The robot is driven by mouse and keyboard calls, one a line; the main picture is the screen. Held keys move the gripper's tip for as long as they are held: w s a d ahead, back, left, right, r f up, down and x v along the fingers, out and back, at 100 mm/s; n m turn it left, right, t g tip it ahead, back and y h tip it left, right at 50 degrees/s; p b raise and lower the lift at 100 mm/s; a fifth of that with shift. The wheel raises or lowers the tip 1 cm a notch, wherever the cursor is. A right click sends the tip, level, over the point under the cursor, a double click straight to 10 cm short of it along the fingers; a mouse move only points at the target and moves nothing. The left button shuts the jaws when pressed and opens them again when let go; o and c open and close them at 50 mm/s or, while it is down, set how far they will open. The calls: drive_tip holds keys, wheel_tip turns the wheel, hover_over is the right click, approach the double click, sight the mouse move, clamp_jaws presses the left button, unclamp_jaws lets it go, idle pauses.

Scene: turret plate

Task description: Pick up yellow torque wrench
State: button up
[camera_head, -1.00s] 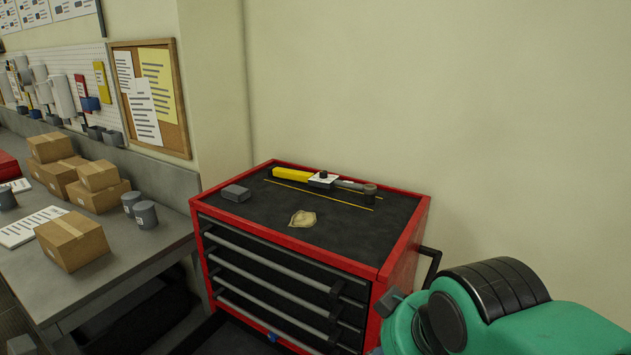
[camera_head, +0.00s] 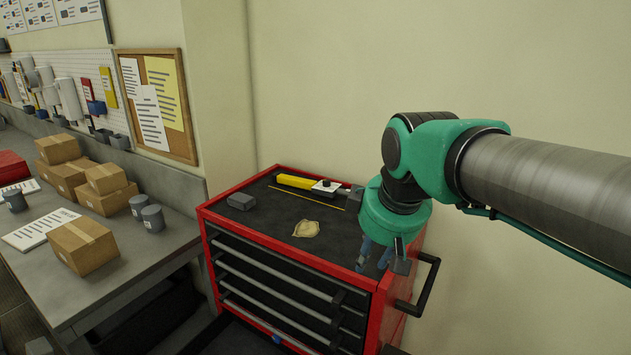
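The yellow torque wrench (camera_head: 295,181) lies on the black top of the red tool cabinet (camera_head: 222,205), near its back edge. Its yellow handle points left, with a white and black piece (camera_head: 326,187) at its middle. Its right end is hidden behind my arm. My gripper (camera_head: 375,258) hangs pointing down over the cabinet's right front corner, to the right of and nearer than the wrench, apart from it. Its blue-grey fingers look spaced apart, and nothing shows between them.
A tan cloth (camera_head: 306,229) and a grey block (camera_head: 241,202) lie on the cabinet top. A black side handle (camera_head: 425,287) sticks out on the right. The left bench (camera_head: 130,262) holds cardboard boxes (camera_head: 84,246) and grey cans (camera_head: 153,218). A wall stands behind the cabinet.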

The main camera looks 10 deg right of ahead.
drive_tip(key=w+d+r+n+g+p, duration=0.1)
drive_tip(key=w+r+n+p, duration=0.25)
drive_tip(key=w, duration=0.55)
drive_tip(key=w+r+n+p, duration=0.3)
drive_tip(key=w+r+p, duration=0.15)
drive_tip(key=w, duration=0.55)
drive_tip(key=w+d+r+n+g+p, duration=0.1)
drive_tip(key=w+r+n+p, duration=0.3)
drive_tip(key=w, duration=0.5)
drive_tip(key=w+d+f+n+p, duration=0.1)
drive_tip(key=w+f+n+p, duration=0.1)
drive_tip(key=w, duration=0.6)
drive_tip(key=w+d+f+n+g+p, duration=0.1)
drive_tip(key=w+f+n+p, duration=0.2)
drive_tip(key=w+n+p, duration=0.2)
drive_tip(key=w+d+f+n+p, duration=0.1)
drive_tip(key=w+p, duration=0.4)
drive_tip(key=w, duration=0.6)
drive_tip(key=f+n, duration=0.1)
drive_tip(key=n, duration=0.1)
drive_tip(key=shift+w+f+n+g+h+p, duration=0.25)
drive_tip(key=shift+n+g+h+p, duration=0.05)
drive_tip(key=shift+n+h+p, duration=0.1)
drive_tip(key=shift+f, duration=0.15)
drive_tip(key=p, duration=0.1)
hover_over(326, 180)
drive_tip(key=shift+s+f, duration=0.15)
drive_tip(key=shift+f, duration=3.95)
drive_tip(key=shift+f, duration=0.1)
